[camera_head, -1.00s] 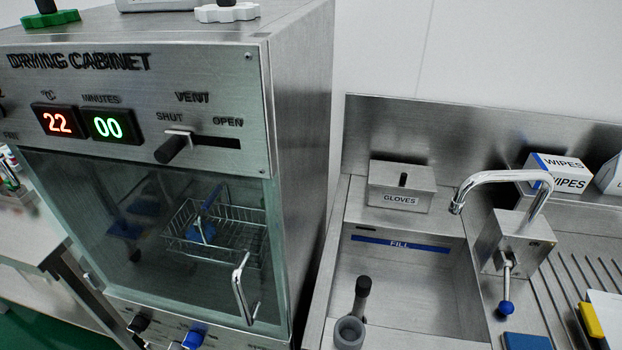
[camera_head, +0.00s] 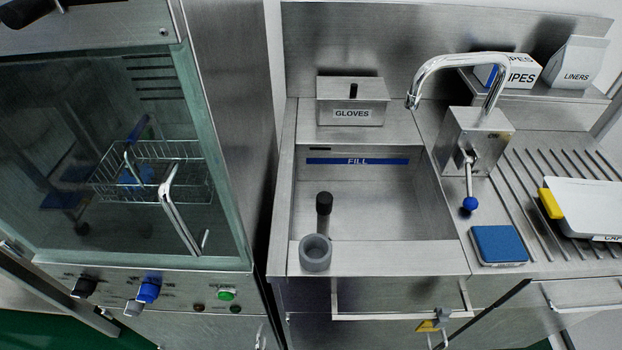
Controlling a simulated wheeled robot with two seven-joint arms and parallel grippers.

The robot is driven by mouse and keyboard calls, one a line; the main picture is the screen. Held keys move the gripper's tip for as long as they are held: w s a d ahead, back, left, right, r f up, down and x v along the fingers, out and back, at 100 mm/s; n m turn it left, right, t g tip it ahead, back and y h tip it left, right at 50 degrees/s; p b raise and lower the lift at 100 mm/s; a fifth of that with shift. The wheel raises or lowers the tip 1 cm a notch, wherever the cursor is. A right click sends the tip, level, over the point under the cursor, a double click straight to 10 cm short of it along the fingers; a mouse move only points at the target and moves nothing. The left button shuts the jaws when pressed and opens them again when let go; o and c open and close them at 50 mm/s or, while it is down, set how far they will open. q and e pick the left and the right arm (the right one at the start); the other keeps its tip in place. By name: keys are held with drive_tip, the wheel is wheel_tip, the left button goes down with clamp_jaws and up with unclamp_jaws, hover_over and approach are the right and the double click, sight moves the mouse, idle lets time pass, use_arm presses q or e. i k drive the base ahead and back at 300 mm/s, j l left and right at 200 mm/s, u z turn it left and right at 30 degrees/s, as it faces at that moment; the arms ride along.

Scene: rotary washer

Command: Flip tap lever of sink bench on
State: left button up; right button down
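The tap is a chrome curved spout (camera_head: 450,62) on a steel block (camera_head: 476,135), at the right of the sink basin in the head view. Its lever (camera_head: 469,182) is a short chrome rod with a blue ball end (camera_head: 469,204), hanging down from the block's front face. The spout's outlet points down over the basin (camera_head: 390,205). No water shows. Neither of my grippers is in the view.
A steel gloves box (camera_head: 352,100) stands behind the basin. A grey cup-like fitting (camera_head: 315,253) and black knob (camera_head: 323,203) sit at its left front. A blue pad (camera_head: 498,244) lies below the lever.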

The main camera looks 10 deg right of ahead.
sight(470, 203)
drive_tip(key=z, duration=1.65)
